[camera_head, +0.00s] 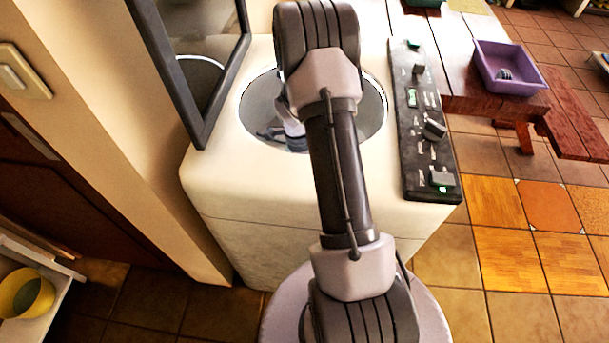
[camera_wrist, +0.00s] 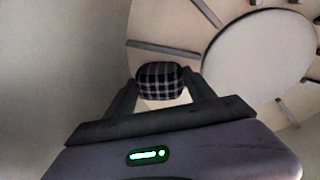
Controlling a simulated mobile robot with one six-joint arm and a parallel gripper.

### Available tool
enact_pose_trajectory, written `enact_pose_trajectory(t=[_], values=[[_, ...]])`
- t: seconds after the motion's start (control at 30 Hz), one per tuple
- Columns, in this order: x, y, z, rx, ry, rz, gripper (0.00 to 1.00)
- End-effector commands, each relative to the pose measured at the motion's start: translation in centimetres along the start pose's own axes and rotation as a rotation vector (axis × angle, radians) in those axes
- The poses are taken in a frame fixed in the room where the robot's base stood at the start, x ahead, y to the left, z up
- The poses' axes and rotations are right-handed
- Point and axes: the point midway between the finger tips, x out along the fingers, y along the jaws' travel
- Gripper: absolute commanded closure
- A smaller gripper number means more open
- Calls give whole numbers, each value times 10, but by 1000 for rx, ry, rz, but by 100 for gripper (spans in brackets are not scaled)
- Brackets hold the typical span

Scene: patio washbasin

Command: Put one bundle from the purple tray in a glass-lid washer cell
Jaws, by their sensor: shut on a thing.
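The washer (camera_head: 225,190) is a cream top-loader with its dark-framed glass lid (camera_head: 205,75) raised at the left. Its round opening (camera_head: 375,108) is uncovered. My gripper (camera_wrist: 161,92) is inside the drum, and my arm hides part of the opening in the head view. The gripper is shut on a dark plaid bundle (camera_wrist: 160,73), held between both fingers above the drum floor (camera_wrist: 225,30). The purple tray (camera_head: 527,88) sits on the wooden bench at the upper right, with a small greyish bundle (camera_head: 504,74) inside it.
A dark control panel (camera_head: 418,130) with knobs runs along the washer's right side. The wooden bench (camera_head: 480,104) stands to the right. A wall is close on the left. A yellow bowl (camera_head: 27,294) sits on a white shelf at the lower left. Tiled floor at the right is clear.

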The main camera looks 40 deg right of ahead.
Motion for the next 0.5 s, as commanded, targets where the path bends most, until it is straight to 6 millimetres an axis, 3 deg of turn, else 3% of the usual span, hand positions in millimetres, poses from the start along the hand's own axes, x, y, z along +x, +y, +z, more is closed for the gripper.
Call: enact_pose_trajectory(t=[0.27,0.3,0.4,0.5], values=[[1,0,0,0,0,0,89],[1,0,0,0,0,0,35],[1,0,0,0,0,0,16],[1,0,0,0,0,0,12]])
